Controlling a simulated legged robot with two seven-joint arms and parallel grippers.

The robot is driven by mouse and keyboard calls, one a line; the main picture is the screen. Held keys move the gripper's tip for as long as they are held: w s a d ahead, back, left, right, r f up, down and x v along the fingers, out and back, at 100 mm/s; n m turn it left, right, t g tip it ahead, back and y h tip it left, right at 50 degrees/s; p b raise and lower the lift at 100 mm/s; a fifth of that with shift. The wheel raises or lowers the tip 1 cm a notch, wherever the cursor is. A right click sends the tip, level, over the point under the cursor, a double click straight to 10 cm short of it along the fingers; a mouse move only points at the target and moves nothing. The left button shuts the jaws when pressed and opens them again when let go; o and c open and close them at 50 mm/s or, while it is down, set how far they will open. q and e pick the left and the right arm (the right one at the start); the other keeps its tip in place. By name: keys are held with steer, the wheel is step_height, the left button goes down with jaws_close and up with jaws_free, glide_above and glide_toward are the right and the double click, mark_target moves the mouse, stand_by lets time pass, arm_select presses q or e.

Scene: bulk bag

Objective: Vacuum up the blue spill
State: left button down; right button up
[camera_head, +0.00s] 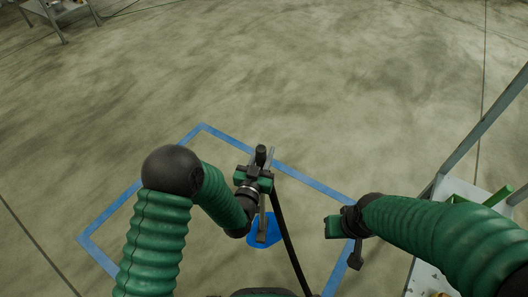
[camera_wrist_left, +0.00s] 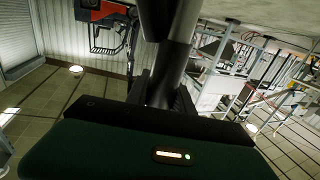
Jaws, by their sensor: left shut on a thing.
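A blue spill (camera_head: 264,236) lies on the concrete floor, inside a rectangle of blue tape (camera_head: 310,180). My left gripper (camera_head: 262,172) is above the far side of the spill and is shut on a dark vacuum wand (camera_head: 261,154). In the left wrist view the wand (camera_wrist_left: 172,65) runs as a dark tube between the fingers. A black hose (camera_head: 288,240) trails from it toward me. The arm and wand hide part of the spill, and I cannot tell whether the nozzle touches it. My right gripper (camera_head: 338,228) hangs to the right of the spill; its finger opening is not clear.
A metal-railed cart (camera_head: 455,187) stands at the right edge, close to my right arm. A grey table (camera_head: 60,10) stands far off at the top left. The floor beyond the tape is open. The left wrist view also shows racks (camera_wrist_left: 235,75) and a wall.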

arm_select(q)
steer(key=w+d+f+b, duration=0.3)
steer(key=w+f+b, duration=0.1)
steer(key=w+b, duration=0.1)
steer(key=shift+d+f, duration=0.2)
steer(key=shift+f, duration=0.1)
stand_by(1.0)
steer(key=shift+r, duration=0.1)
stand_by(1.9)
step_height(320, 180, up, 9)
steer(key=p, duration=0.7)
